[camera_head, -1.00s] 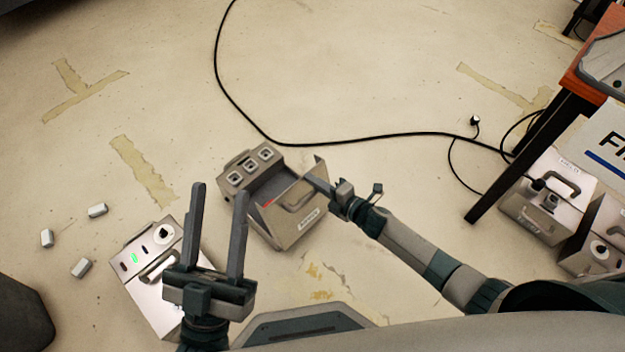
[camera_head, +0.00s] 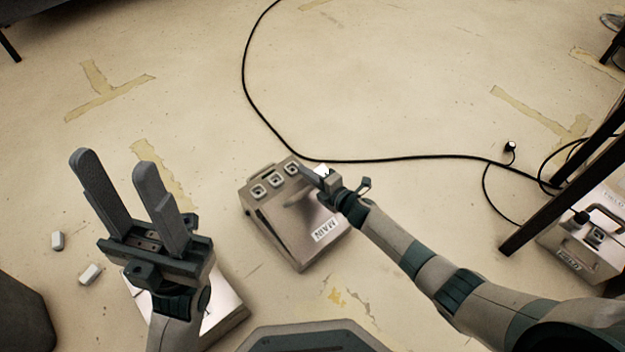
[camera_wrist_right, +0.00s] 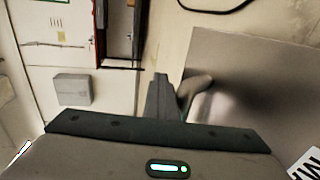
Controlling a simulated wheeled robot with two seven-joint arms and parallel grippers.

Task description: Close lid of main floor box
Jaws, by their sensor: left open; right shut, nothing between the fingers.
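The main floor box (camera_head: 268,228) sits on the floor, a beige-grey case with a row of sockets at its back edge. Its lid (camera_head: 300,240), labelled MAIN, lies over the front part; I cannot tell whether it is fully flush. My right gripper (camera_head: 309,172) is shut and empty at the lid's upper right, beside or touching it. In the right wrist view the lid (camera_wrist_right: 255,75) and its handle (camera_wrist_right: 198,84) show next to the shut fingers (camera_wrist_right: 162,100). My left gripper (camera_head: 112,165) is open and empty, raised over the floor left of the box.
A second box (camera_head: 225,305) is partly hidden behind my left gripper. Small white blocks (camera_head: 90,273) lie at the left. A black cable (camera_head: 400,158) runs behind the main box. At the right are a table leg (camera_head: 540,205) and another floor box (camera_head: 585,245).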

